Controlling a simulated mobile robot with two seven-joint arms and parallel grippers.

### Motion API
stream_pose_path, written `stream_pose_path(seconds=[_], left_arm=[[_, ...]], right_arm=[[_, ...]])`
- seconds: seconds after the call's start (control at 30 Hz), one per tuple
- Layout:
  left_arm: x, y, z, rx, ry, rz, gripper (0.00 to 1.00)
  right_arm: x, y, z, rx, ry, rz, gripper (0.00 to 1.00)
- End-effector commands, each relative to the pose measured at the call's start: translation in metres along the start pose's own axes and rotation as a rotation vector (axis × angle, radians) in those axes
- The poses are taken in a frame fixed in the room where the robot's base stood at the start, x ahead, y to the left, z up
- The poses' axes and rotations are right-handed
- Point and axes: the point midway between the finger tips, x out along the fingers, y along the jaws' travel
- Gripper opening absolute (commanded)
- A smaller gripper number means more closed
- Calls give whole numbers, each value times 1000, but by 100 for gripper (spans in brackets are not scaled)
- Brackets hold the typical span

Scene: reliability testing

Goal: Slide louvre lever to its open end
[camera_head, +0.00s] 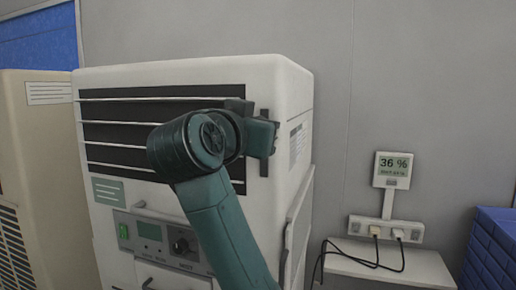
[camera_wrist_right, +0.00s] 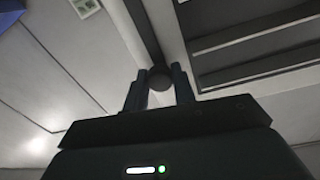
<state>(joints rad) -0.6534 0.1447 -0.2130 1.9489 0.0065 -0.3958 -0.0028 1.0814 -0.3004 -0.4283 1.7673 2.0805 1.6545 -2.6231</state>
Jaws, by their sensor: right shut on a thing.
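The louvre (camera_head: 110,132) is a dark grille with light slats on the front of a white dehumidifier-like cabinet (camera_head: 200,75). A dark vertical slot (camera_head: 264,170) runs beside its right edge. My right gripper (camera_head: 266,138) is at this slot, around its middle, and hides the lever in the head view. In the right wrist view, the lever's round dark knob (camera_wrist_right: 159,78) sits between the two fingers of my right gripper (camera_wrist_right: 158,92), which is shut on it. The slot also shows in the wrist view (camera_wrist_right: 141,25), as does the louvre (camera_wrist_right: 250,45). My left gripper is out of view.
Below the louvre is a control panel (camera_head: 155,235) with a dial. A beige cabinet (camera_head: 40,150) stands close on the left. On the right, a wall display (camera_head: 393,168) reads 36 %, above a socket strip (camera_head: 385,229) and a small shelf (camera_head: 390,268) with black cables.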

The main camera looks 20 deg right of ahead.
Motion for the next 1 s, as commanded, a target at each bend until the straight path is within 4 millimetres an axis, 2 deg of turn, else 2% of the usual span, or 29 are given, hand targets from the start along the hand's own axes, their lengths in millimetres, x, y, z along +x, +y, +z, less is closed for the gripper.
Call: stream_pose_path(seconds=[0.27, 0.3, 0.53, 0.83, 1.0], left_arm=[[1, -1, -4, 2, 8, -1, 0], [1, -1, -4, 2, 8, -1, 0], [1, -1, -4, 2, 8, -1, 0], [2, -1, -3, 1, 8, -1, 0], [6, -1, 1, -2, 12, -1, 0]], right_arm=[[0, 0, -1, 1, 4, 1, 0], [0, 0, -1, 0, 4, 1, 29], [0, 0, -1, 0, 3, 0, 48], [-4, 0, 0, 0, 2, -1, 48], [-27, 0, 2, 2, 2, -5, 48]])
